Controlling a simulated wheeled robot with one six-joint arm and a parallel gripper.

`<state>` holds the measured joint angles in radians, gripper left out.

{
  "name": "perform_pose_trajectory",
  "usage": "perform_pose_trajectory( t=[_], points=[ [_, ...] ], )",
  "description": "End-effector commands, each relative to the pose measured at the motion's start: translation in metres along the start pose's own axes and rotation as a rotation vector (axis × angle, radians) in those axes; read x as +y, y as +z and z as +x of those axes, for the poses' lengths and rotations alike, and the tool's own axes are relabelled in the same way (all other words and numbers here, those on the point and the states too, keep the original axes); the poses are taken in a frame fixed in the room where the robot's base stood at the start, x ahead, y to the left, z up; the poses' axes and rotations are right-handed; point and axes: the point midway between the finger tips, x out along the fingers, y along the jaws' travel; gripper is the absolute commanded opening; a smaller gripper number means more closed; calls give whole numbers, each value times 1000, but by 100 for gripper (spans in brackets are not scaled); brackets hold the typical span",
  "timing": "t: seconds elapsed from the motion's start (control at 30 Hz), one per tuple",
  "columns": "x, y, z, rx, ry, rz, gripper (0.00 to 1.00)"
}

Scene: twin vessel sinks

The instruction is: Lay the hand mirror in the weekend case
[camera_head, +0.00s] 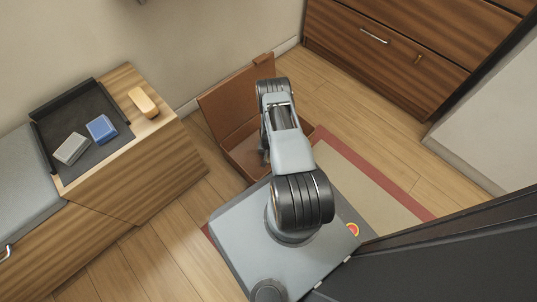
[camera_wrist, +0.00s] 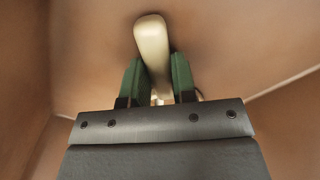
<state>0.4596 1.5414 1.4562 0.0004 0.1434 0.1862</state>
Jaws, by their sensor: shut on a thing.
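The weekend case (camera_head: 228,102) is brown and stands open on the floor, its lid raised at the back. My arm reaches over it and hides much of its inside. In the wrist view, my gripper (camera_wrist: 157,88) has green fingers shut on a cream, rounded bar, which looks like the handle of the hand mirror (camera_wrist: 152,42). The rest of the mirror is hidden behind the gripper. Brown case surfaces (camera_wrist: 90,60) surround the gripper in the wrist view, so it is down in the case. I cannot tell whether the mirror touches the bottom.
A wooden bench (camera_head: 150,165) at left bears a dark tray (camera_head: 75,107) with a grey box (camera_head: 71,148) and a blue box (camera_head: 101,129). A tan block (camera_head: 143,102) lies beside the tray. A wooden drawer cabinet (camera_head: 400,50) stands at the back right. A red-bordered rug (camera_head: 365,195) lies right of the case.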

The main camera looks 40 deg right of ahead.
Motion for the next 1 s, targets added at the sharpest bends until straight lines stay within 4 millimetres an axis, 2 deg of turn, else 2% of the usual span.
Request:
perform_pose_trajectory(
  t=[0.23,0.27,0.5,0.8,1.0],
  points=[
    [0,0,2,0,0,0,0],
    [0,0,2,0,0,0,27],
    [0,0,2,0,0,0,50],
    [0,0,0,0,0,0,51],
    [0,0,-32,0,0,0,51]
  ],
)
